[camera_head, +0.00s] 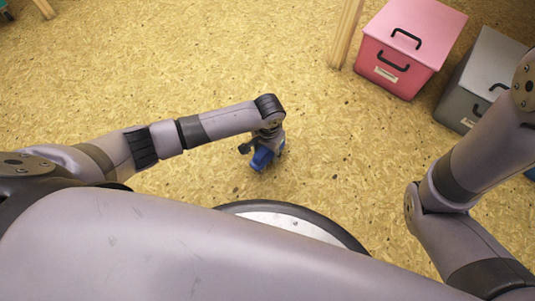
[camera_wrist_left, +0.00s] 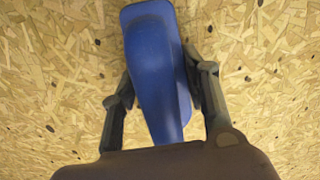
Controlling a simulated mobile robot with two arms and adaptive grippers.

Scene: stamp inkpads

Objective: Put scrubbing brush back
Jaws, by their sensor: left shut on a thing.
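The scrubbing brush appears as a blue object (camera_head: 263,159) under my left wrist in the head view. In the left wrist view the blue brush (camera_wrist_left: 158,65) stands lengthwise between the two dark fingers. My left gripper (camera_wrist_left: 160,95) is shut on it, with one finger on each side. In the head view the gripper is partly hidden by the wrist, and only floor shows around the brush. The brush's underside is hidden. My right arm shows at the right edge of the head view, but its gripper is out of view.
A pink box (camera_head: 397,75) with black handles stands at the upper right, beside a wooden leg (camera_head: 345,32). A grey box (camera_head: 478,88) stands to its right, partly hidden by my right arm. The speckled yellow floor (camera_head: 200,55) is clear in the middle.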

